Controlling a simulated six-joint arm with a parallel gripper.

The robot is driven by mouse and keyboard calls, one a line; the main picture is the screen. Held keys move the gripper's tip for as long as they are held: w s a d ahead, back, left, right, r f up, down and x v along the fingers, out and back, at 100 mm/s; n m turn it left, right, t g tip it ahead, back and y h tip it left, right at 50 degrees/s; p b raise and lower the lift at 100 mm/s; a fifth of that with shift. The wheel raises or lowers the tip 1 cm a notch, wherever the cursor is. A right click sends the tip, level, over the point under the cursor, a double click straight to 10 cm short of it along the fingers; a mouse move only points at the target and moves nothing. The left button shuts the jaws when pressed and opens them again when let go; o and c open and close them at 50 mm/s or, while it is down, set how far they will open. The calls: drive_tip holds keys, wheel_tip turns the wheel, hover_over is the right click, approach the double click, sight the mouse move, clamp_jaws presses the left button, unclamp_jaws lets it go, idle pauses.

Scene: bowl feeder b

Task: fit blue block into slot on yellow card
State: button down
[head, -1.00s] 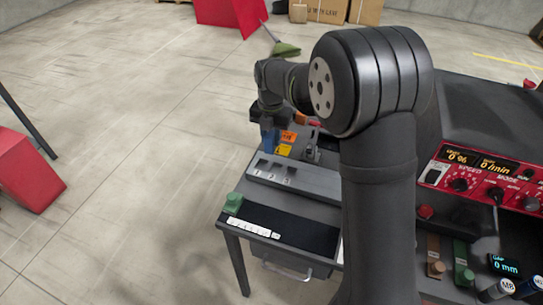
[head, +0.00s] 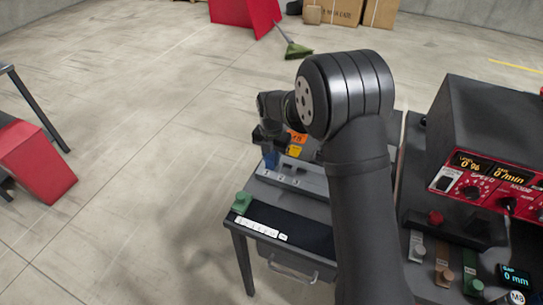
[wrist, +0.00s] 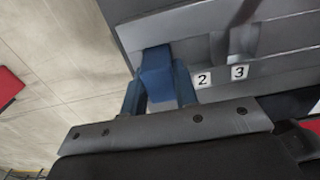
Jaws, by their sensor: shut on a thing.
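My gripper (wrist: 158,90) is shut on the blue block (wrist: 155,68), which sits between two dark blue fingers in the wrist view. The block is at the near left end of the grey slotted holder (wrist: 200,22), left of the labels 2 and 3. Label 1 is hidden in the wrist view. I cannot tell whether the block's far end is inside a slot. In the head view my gripper (head: 271,158) is low at the holder's left end. The yellow card (head: 294,151) stands just behind it, partly hidden.
An orange card (head: 298,138) stands behind the yellow one. A green piece (head: 242,203) sits at the left of the black strip (head: 305,228) in front. A red-panelled control box (head: 490,180) stands right. Open floor lies left of the table.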

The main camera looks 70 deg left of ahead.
sight(271, 155)
drive_tip(key=shift+f, duration=0.1)
drive_tip(key=c, duration=1.1)
unclamp_jaws()
wheel_tip(271, 155, up, 12)
drive_tip(key=shift+r, duration=0.15)
